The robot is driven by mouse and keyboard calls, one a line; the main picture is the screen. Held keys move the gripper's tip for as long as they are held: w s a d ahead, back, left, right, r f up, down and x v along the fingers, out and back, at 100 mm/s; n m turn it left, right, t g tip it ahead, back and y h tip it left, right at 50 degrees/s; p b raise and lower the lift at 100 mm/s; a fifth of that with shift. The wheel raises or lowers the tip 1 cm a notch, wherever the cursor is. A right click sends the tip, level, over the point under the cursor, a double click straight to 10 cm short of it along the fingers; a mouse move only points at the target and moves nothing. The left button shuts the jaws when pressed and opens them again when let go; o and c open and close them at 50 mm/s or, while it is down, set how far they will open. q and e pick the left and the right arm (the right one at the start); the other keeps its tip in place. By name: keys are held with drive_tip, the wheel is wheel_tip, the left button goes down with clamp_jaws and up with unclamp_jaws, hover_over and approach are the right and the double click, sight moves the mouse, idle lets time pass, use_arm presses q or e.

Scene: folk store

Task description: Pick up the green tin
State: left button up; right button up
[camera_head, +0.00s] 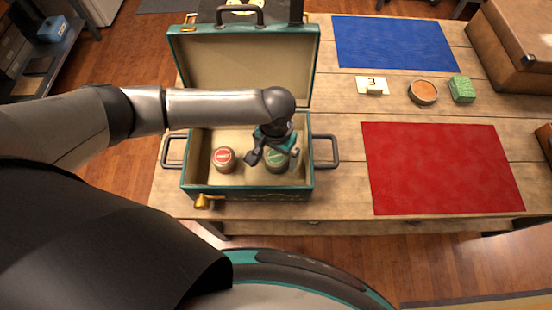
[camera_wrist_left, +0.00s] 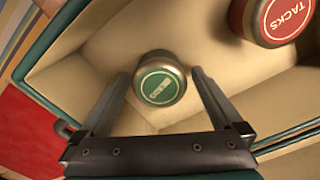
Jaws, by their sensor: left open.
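The green tin (camera_head: 277,162) stands in the right part of an open teal case (camera_head: 230,192) with a cream lining. It shows as a round green-labelled lid in the left wrist view (camera_wrist_left: 158,84). My left gripper (camera_head: 272,158) is over the case, right at the green tin. In the left wrist view its two fingers (camera_wrist_left: 158,88) are apart, one on each side of the tin, with gaps visible. A red tin (camera_head: 224,158) marked TACKS stands in the left part of the case; it also shows at the upper right of the wrist view (camera_wrist_left: 275,20). My right gripper is not seen.
The case's raised lid (camera_head: 245,70) stands behind my left arm. Right of the case lie a blue mat (camera_head: 393,42) and a red mat (camera_head: 442,167). A number card (camera_head: 372,86), an orange-topped tin (camera_head: 423,92) and a green box (camera_head: 462,89) stand between them. A brown box (camera_head: 515,45) sits far right.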

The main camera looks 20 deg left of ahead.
use_arm(q)
drive_tip(key=c, duration=1.4)
drive_tip(key=shift+r, duration=0.15)
